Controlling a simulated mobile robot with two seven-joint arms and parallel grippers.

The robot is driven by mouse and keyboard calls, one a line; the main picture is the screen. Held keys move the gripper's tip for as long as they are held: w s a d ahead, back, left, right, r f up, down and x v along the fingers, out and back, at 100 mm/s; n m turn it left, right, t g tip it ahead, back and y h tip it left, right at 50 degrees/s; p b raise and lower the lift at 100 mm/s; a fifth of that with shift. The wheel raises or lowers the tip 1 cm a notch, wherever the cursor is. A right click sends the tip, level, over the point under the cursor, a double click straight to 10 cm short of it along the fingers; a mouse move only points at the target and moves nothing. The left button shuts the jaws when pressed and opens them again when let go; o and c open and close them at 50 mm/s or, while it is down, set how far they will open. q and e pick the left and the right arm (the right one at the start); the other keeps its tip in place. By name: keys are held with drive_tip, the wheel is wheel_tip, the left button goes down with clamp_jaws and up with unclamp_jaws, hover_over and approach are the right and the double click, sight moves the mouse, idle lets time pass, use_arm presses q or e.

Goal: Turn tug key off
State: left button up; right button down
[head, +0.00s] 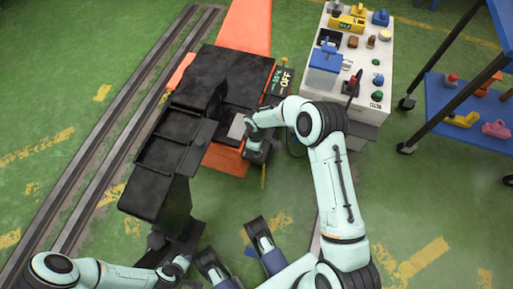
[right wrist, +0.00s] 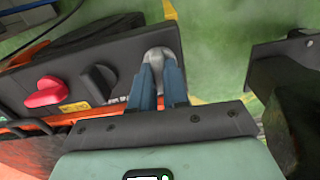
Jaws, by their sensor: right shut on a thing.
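The orange tug (head: 250,25) with a black seat and deck stands in the upper middle of the head view. Its black control panel (right wrist: 125,58) shows in the right wrist view, with a red knob (right wrist: 45,92) and a black knob (right wrist: 98,80). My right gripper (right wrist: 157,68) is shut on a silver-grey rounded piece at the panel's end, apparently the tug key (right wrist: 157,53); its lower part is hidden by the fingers. In the head view my right gripper (head: 257,148) is over the panel. My left gripper (head: 181,263) is low in the picture, its jaws unclear.
A white control cart (head: 350,90) with buttons and a blue box stands upper right. A blue-shelved rack (head: 465,100) is at the far right. Rails (head: 95,150) run along the left; green floor is open lower right.

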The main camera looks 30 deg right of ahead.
use_arm(q)
drive_tip(key=shift+s+f, duration=0.1)
use_arm(e)
drive_tip(key=shift+n, duration=0.5)
drive_tip(key=c, duration=1.1)
unclamp_jaws()
wheel_tip(320, 180, up, 6)
drive_tip(key=shift+f+p, duration=0.25)
drive_tip(key=shift+p, duration=0.5)
use_arm(q)
drive_tip(key=shift+h, duration=0.3)
drive_tip(key=r, duration=0.1)
drive_tip(key=d+r+p, duration=0.1)
drive_tip(key=r, duration=0.3)
drive_tip(key=shift+w+d+p, duration=0.25)
drive_tip(key=shift+d+p, duration=0.1)
drive_tip(key=shift+d, duration=0.05)
use_arm(e)
wheel_tip(320, 180, up, 8)
